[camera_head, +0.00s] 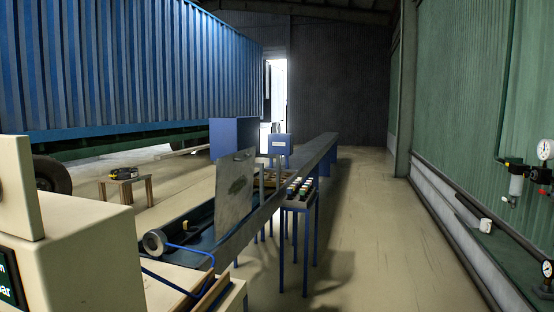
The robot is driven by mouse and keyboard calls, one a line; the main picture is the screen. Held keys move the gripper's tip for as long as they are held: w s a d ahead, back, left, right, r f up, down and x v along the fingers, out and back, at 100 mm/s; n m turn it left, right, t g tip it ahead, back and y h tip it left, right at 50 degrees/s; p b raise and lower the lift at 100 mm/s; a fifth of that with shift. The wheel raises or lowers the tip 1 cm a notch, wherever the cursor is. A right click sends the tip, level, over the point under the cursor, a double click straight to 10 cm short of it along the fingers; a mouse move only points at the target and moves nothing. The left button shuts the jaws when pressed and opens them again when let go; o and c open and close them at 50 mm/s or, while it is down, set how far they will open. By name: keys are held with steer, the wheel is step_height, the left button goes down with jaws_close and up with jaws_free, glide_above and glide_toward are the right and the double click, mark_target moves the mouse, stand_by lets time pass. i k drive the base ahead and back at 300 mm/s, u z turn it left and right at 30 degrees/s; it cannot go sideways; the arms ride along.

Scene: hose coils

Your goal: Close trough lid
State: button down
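The trough (198,222) is a long dark channel running from the lower middle away toward the back wall. A flat grey panel (234,194) with a dark smudge stands nearly upright at the trough's near section; it looks like the lid, raised open. Its lower edge meets the trough, but I cannot make out a hinge. The panel hides part of the trough behind it. A round grey fitting (154,242) with a blue hose (190,249) sits at the trough's near end. My gripper is not in view.
A beige cabinet with a display (80,255) fills the lower left. A blue-legged rack of bottles (298,190) stands right of the trough. A low wooden stool (127,186) is at left. Gauges (544,150) hang on the right wall. The floor right of the rack is clear.

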mark_target(234, 181)
steer(key=z, duration=0.15)
steer(key=i, duration=1.8)
steer(key=u, duration=0.7)
steer(key=k, duration=0.75)
steer(key=u, duration=0.2)
steer(key=i, duration=0.8)
steer(key=z, duration=0.05)
